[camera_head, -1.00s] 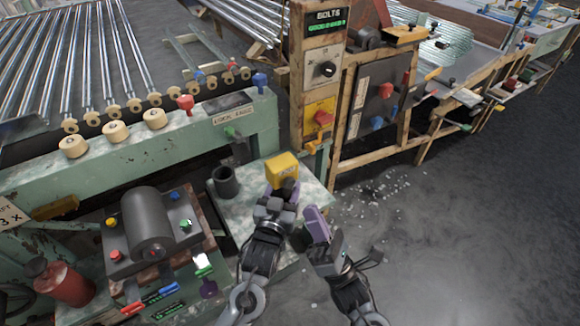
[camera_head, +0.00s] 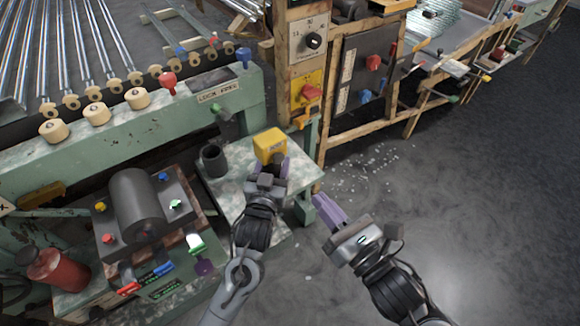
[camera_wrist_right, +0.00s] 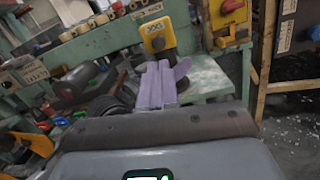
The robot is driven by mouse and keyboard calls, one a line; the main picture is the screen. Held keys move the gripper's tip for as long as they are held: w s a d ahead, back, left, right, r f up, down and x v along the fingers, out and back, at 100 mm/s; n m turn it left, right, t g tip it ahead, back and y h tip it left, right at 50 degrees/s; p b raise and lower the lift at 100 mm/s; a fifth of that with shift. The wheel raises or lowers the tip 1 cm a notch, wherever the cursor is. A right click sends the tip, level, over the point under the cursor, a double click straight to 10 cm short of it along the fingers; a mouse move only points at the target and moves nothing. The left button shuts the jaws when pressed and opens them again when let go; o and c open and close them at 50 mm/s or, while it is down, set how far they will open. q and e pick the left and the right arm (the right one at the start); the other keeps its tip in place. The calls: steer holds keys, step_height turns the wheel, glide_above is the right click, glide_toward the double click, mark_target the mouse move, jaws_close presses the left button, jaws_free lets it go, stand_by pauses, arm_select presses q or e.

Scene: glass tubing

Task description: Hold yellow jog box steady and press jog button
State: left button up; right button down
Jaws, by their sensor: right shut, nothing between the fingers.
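The yellow jog box (camera_head: 270,142) stands on the pale green bench top in the head view.
A dark cup (camera_head: 214,160) stands left of the box on the bench top (camera_head: 235,195). A post with a red knob (camera_head: 311,93) rises behind it. A machine with a dark roller (camera_head: 138,205) is at the left. Open floor with glass bits (camera_head: 375,170) lies to the right.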

mark_target(280, 160)
steer(key=shift+s+d+f+n+g, duration=0.15)
steer(key=shift+s+d+n+g, duration=0.55)
steer(key=shift+s+n, duration=0.4)
steer(key=shift+w+y, duration=0.15)
steer(key=shift+y, duration=0.15)
steer(key=x, duration=1.3)
steer(key=shift+w+a, duration=0.1)
steer(key=shift+w, duration=0.15)
steer(key=shift+w+a, duration=0.1)
steer(key=shift+w, duration=0.05)
